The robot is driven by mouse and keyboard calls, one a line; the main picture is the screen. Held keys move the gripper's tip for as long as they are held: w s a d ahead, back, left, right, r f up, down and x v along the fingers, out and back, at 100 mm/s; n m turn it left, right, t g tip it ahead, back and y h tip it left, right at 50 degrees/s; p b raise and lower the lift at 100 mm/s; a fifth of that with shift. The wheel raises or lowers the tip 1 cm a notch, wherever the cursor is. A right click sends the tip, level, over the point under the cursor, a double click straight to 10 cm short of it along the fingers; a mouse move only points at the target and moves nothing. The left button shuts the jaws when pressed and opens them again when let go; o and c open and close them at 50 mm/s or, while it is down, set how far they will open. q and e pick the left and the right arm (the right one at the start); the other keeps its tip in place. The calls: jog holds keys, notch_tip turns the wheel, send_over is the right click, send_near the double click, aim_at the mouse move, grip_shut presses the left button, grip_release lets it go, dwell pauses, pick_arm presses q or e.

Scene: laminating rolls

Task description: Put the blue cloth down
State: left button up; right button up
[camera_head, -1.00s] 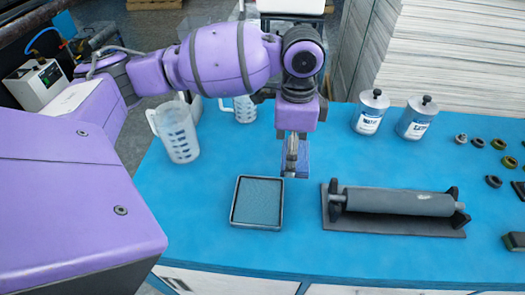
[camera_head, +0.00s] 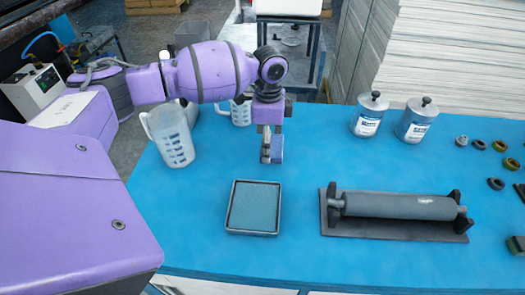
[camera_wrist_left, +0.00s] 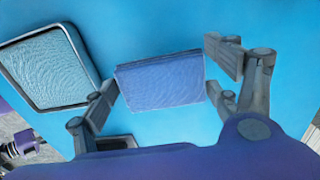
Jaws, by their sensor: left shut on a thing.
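The blue cloth (camera_head: 278,149) is a small folded blue-violet block. In the left wrist view the cloth (camera_wrist_left: 163,82) lies between the two fingers of my left gripper (camera_wrist_left: 165,88). In the head view my left gripper (camera_head: 267,152) points down and is shut on the cloth, behind the shallow tray. I cannot tell whether the cloth touches the table or hangs just above it. My right gripper is not in view.
A dark-rimmed tray (camera_head: 230,221) with a grey-blue textured pad sits in front. A grey roller (camera_head: 400,206) on a black stand is to its right. Measuring jugs (camera_head: 172,138) stand left, two canisters (camera_head: 368,113) back right. Several small rings lie far right.

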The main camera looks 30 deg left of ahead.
pick_arm(q)
jog(key=shift+w+a+f, duration=0.1)
jog(key=shift+f, duration=1.55)
jog(key=shift+f, duration=0.15)
jog(key=o, duration=1.3)
jog(key=shift+o, duration=0.2)
notch_tip(320, 180, up, 12)
jog(key=shift+w+r, duration=0.15)
jog(key=shift+r, duration=0.05)
jog(key=shift+a, duration=0.1)
jog(key=shift+f, duration=0.1)
